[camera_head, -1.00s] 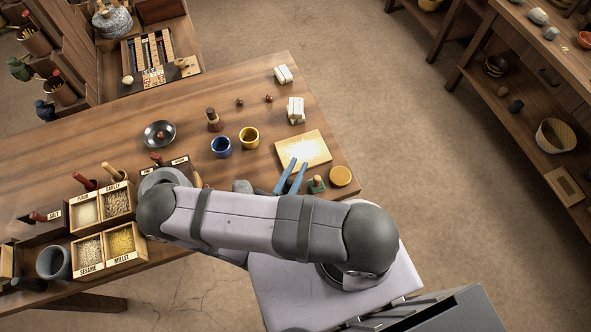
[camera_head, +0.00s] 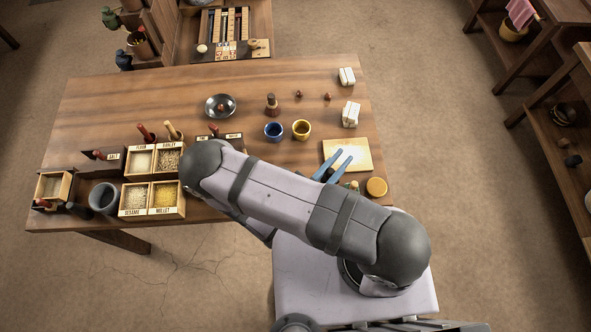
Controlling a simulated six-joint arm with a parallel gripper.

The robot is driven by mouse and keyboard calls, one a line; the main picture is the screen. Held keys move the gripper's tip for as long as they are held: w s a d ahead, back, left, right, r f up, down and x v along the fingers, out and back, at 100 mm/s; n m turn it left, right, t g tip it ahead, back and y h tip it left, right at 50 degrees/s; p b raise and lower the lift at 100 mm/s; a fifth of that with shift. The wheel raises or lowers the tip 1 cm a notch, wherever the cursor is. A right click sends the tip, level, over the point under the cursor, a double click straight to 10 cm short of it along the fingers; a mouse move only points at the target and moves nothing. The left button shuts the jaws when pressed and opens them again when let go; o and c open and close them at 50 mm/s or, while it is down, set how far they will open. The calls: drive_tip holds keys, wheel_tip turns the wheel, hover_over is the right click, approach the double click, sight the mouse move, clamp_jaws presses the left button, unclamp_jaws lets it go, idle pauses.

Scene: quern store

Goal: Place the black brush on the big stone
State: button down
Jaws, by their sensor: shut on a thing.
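My gripper (camera_head: 341,158) shows as two blue fingers past the far side of my arm, over the near left part of the pale yellow board. It is shut on a small dark thing (camera_head: 328,174), which looks like the black brush. Most of that thing is hidden by the fingers and my arm, so its tilt and any touch with the board cannot be told. I cannot make out the big stone now; my elbow and upper arm cover part of the table's near side, where grey stone shapes showed earlier.
Grain boxes (camera_head: 136,202) and a grey mortar (camera_head: 103,198) stand at left. The far left tabletop is clear.

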drive_tip(key=w+a+f+b, duration=0.1)
drive_tip(key=w+a+b, duration=0.3)
drive_tip(key=a+b, duration=0.7)
wheel_tip(320, 180, up, 8)
drive_tip(key=a+r, duration=0.1)
drive_tip(key=shift+s+a+f, duration=0.1)
drive_tip(key=shift+f, duration=2.55)
drive_tip(key=shift+a+f, duration=0.1)
drive_tip(key=shift+f, duration=2.5)
drive_tip(key=shift+f, duration=0.2)
drive_tip(key=c, duration=1.7)
unclamp_jaws()
drive_tip(key=shift+o, duration=0.2)
